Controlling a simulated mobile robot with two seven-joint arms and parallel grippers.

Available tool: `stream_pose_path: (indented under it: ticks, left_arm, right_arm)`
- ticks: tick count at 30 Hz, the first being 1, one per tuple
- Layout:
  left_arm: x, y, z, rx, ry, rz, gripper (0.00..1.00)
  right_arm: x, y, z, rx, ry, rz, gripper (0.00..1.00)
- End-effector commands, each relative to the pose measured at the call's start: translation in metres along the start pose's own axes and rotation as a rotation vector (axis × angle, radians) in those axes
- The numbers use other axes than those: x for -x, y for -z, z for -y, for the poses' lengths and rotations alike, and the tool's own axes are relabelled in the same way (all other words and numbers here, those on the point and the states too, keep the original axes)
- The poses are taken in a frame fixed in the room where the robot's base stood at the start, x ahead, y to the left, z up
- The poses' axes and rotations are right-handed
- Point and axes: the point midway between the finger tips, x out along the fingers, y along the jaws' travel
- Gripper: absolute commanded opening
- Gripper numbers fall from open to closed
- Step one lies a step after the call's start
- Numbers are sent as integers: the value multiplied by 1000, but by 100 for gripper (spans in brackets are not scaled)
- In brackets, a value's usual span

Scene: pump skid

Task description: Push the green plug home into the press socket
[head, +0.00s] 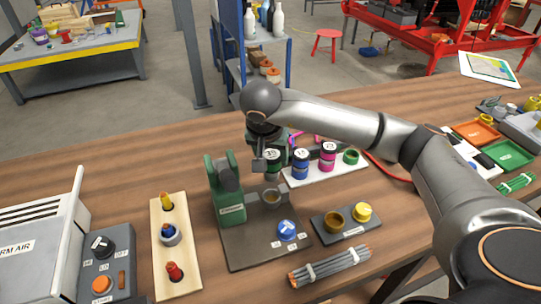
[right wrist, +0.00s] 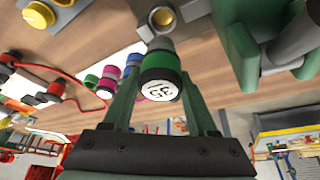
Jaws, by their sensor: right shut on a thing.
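My right gripper (head: 268,158) hangs near the press. It is shut on the green plug (right wrist: 160,72), which has a green band, a black rim and a white label facing the wrist camera. The plug's grey end points toward the press socket (right wrist: 163,17), a grey block with a round hole. In the head view the press socket (head: 271,198) sits on the dark base plate beside the green press frame (head: 227,195). The plug appears above and behind the socket, apart from it, with the hole visible. The exact gap is hard to judge. My left gripper is not in view.
A white rack (head: 325,174) with blue and magenta plugs and a green ring stands close behind. A blue knob (head: 287,229) is on the base plate. A dark block (head: 340,228) with yellow and brown parts and a wire bundle (head: 330,264) lie right. A wooden holder (head: 175,245) stands left.

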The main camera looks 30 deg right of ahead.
Motion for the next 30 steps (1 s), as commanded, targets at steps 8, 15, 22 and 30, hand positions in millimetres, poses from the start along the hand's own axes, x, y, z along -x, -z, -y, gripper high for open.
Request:
stream_pose_path:
  ticks: [8,15,22,30]
  left_arm:
    - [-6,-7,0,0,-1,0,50]
    - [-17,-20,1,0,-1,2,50]
    - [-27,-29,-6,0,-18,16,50]
    - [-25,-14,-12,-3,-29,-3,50]
  right_arm:
    - [-12,-5,0,0,0,0,0]
    - [-33,-14,0,0,0,0,0]
    - [-54,-23,0,1,0,1,0]
    - [-50,-21,0,0,1,-1,0]
